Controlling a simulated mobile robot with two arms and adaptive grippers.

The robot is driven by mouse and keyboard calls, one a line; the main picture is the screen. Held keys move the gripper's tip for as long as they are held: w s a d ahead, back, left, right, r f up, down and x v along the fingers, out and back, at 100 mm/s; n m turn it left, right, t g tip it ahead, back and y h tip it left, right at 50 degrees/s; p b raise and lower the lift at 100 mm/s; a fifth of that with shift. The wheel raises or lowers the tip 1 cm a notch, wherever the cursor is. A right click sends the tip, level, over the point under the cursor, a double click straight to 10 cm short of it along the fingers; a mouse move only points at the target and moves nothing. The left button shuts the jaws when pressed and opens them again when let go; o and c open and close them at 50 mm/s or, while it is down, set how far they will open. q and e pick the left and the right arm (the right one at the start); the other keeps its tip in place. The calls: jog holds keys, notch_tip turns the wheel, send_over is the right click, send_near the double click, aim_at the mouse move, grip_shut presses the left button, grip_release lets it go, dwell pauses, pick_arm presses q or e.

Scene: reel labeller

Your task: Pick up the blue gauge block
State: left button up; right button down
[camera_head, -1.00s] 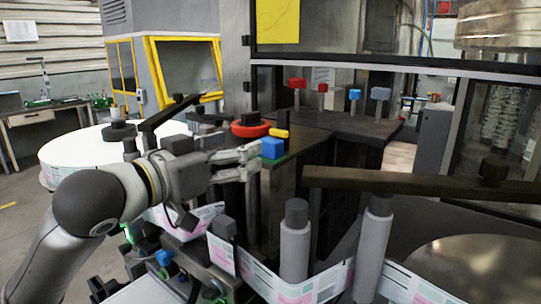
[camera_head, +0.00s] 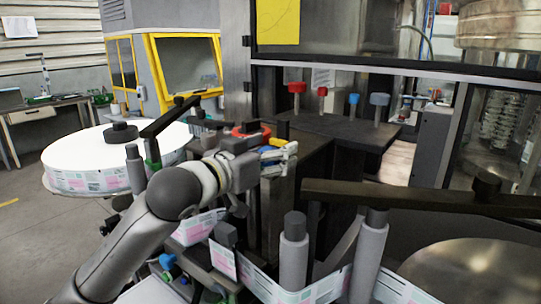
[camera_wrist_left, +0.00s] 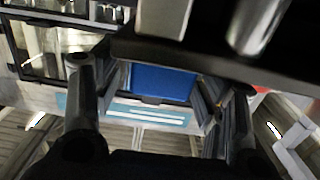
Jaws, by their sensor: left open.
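The blue gauge block (camera_wrist_left: 160,82) shows in the left wrist view between the two fingers of my left gripper (camera_wrist_left: 158,112). A gap shows between the block and the left finger; the right finger looks closer, and I cannot tell if it touches. In the head view the left gripper (camera_head: 283,156) reaches in from the left at the near edge of the dark machine top. There only a small blue part of the block (camera_head: 266,149) shows behind the gripper. The gripper is open. My right gripper is not in view.
A red round part (camera_head: 248,132) lies just behind the gripper. Red and blue knobs (camera_head: 297,88) stand farther back. A white label reel (camera_head: 90,155) is at the left. Grey rollers (camera_head: 294,255) with a label strip and a dark bar (camera_head: 400,192) are at the right.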

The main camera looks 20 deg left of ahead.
pick_arm(q)
jog(key=c, duration=1.1)
jog(key=shift+c, duration=0.6)
jog(key=shift+r, duration=0.2)
